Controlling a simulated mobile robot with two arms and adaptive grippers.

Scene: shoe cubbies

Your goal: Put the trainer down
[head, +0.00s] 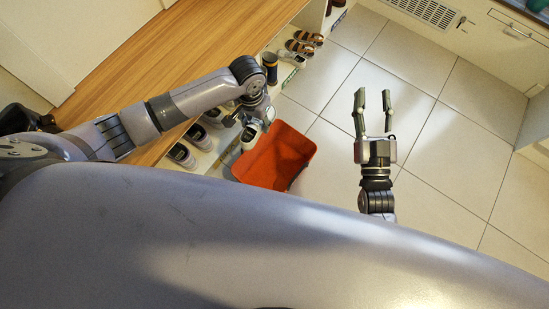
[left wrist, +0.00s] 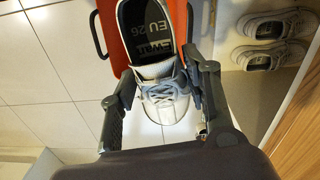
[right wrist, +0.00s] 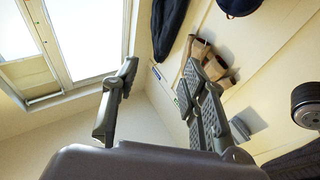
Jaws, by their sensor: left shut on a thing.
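The trainer (head: 250,134) is pale grey and white with a dark insole. In the left wrist view the trainer (left wrist: 160,98) sits between my left fingers, toe towards the wrist, with "EU 26" on the insole. My left gripper (head: 257,115) is shut on it, beside the shoe shelf. The trainer overlaps the upper left edge of an orange-red crate (head: 290,155) in the head view; its height over the crate is unclear. The crate also shows behind the trainer in the left wrist view (left wrist: 178,14). My right gripper (head: 374,112) is open and empty over the floor.
Several other shoes stand in the low shelf under the wooden top (head: 170,45), including trainers (head: 183,155) and brown sandals (head: 300,46). A dark cylinder (head: 270,66) stands near the shelf edge. The tiled floor (head: 430,150) right of the crate is clear.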

